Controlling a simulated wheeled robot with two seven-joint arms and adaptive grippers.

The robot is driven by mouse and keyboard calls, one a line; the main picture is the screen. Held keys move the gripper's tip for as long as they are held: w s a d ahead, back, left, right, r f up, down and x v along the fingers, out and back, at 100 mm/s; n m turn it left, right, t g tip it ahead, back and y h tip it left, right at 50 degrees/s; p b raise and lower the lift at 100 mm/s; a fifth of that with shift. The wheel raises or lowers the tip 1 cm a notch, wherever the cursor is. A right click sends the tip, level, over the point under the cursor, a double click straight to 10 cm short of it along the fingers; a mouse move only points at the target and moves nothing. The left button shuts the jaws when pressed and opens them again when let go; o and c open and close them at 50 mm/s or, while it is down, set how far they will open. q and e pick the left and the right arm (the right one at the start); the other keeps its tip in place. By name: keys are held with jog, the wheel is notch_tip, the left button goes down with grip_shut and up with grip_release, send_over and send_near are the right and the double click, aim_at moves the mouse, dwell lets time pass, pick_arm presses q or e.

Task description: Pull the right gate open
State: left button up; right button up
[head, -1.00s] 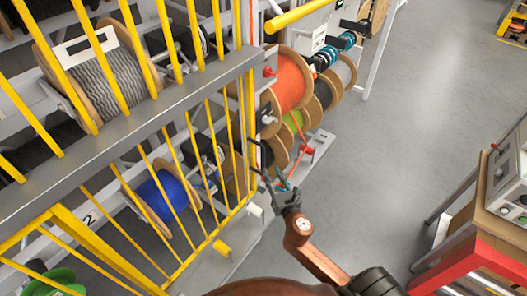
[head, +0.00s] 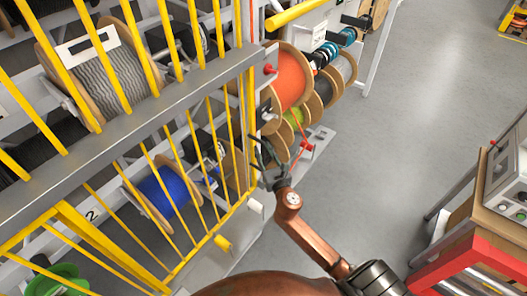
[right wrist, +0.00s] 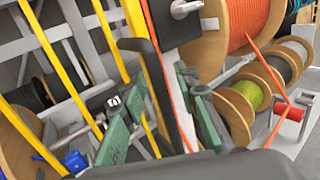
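The gate with yellow bars and a grey cross rail (head: 130,135) stands across the left half of the head view, in front of the reel rack. Its right edge is a yellow upright, which also shows in the right wrist view (right wrist: 137,22). My right gripper (head: 264,156) is at this edge, below the rail. In the right wrist view my right gripper (right wrist: 165,120) is open, its green-padded fingers apart on either side of the edge post. I cannot tell whether either pad touches it. My left gripper is not in view.
An orange reel (head: 288,82) and several smaller reels hang just right of the gate edge. A blue reel (head: 165,193) sits behind the bars. A red-edged bench (head: 470,245) stands at the lower right. Grey floor (head: 400,110) lies clear between.

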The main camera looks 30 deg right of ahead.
jog(key=shift+c, duration=0.3)
grip_shut()
dwell(0.3)
